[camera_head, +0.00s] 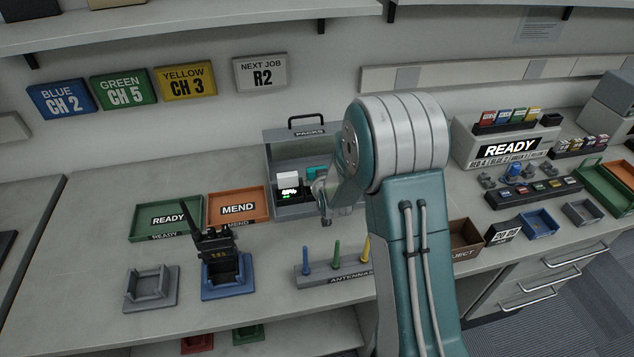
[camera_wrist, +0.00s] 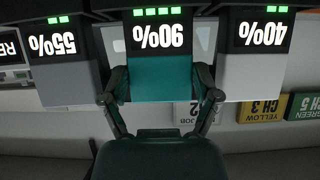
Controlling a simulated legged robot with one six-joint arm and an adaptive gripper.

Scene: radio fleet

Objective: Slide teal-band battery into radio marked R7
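The teal-band battery (camera_wrist: 160,82) shows upside down in the wrist view, marked 90%, between two other batteries. In the head view its teal part (camera_head: 317,172) shows in the PACKS case (camera_head: 292,212), partly behind my arm. My gripper (camera_wrist: 160,84) has one finger at each side of this battery; whether the pads press on it cannot be told. The battery looks about level with its neighbours. A black radio (camera_head: 217,245) with an antenna stands in a blue cradle (camera_head: 228,289) at the front left; I cannot read R7 on it.
A 55% battery (camera_wrist: 68,75) and a white-band 40% battery (camera_wrist: 250,75) stand close on either side. The antenna rack (camera_head: 335,287) is in front of the case. An empty grey cradle (camera_head: 150,290), the green READY tray (camera_head: 150,236) and orange MEND tray (camera_head: 238,220) are left.

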